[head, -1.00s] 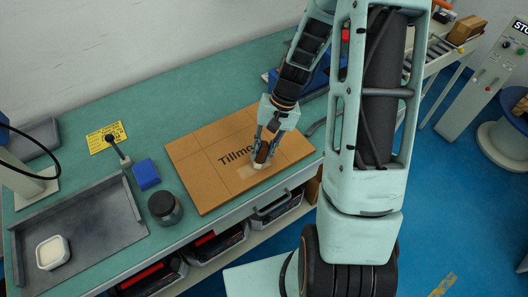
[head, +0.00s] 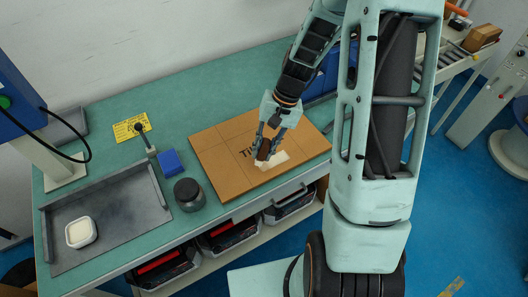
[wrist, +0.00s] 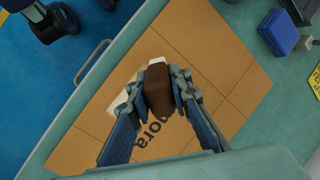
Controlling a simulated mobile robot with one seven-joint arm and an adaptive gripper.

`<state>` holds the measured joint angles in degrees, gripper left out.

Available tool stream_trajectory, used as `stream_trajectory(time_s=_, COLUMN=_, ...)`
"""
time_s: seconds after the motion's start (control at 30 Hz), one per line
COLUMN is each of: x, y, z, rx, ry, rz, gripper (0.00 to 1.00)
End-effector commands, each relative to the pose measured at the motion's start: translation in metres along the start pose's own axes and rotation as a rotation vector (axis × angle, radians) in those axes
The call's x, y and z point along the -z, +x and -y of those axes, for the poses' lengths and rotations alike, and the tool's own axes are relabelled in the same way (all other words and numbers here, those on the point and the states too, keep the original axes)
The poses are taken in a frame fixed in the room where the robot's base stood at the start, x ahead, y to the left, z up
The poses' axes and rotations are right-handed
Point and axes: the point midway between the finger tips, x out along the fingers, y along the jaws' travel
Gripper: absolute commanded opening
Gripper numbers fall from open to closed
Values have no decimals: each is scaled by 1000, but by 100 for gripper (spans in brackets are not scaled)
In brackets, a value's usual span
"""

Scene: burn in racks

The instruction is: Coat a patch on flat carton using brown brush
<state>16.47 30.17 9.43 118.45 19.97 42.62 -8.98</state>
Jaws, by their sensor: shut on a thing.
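The flat carton (head: 215,168) lies on the green bench, its printed lettering partly hidden by my gripper. My gripper (head: 265,152) is over the carton's near part, shut on the brown brush (head: 263,150). In the wrist view the brush (wrist: 158,90) sits between the two fingers of my gripper (wrist: 160,95), and the carton (wrist: 215,60) lies beneath. A whitish patch (head: 276,159) shows on the carton beside and under the brush; part of it also shows in the wrist view (wrist: 122,103). I cannot tell whether the bristles touch the carton.
A dark round jar (head: 188,196) and a blue block (head: 171,162) stand left of the carton. A grey tray (head: 120,212) farther left holds a white container (head: 81,232). A yellow label (head: 130,127) lies behind. The bench's back middle is clear.

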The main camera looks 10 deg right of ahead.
Motion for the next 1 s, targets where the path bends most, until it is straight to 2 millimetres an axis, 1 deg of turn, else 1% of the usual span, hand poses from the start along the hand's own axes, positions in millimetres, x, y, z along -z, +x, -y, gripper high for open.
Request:
stream_trajectory(time_s=0.03, x=0, y=-8, z=4, rx=0, ry=-2, rz=-2, gripper=0)
stream_trajectory(time_s=0.5, x=-3, y=-45, z=20, rx=0, ry=-4, rz=-1, gripper=0)
stream_trajectory(time_s=0.6, x=-3, y=-48, z=21, rx=0, ry=-4, rz=-1, gripper=0)
stream_trajectory(time_s=1.0, x=-3, y=-47, z=21, rx=0, ry=-3, rz=-1, gripper=0)
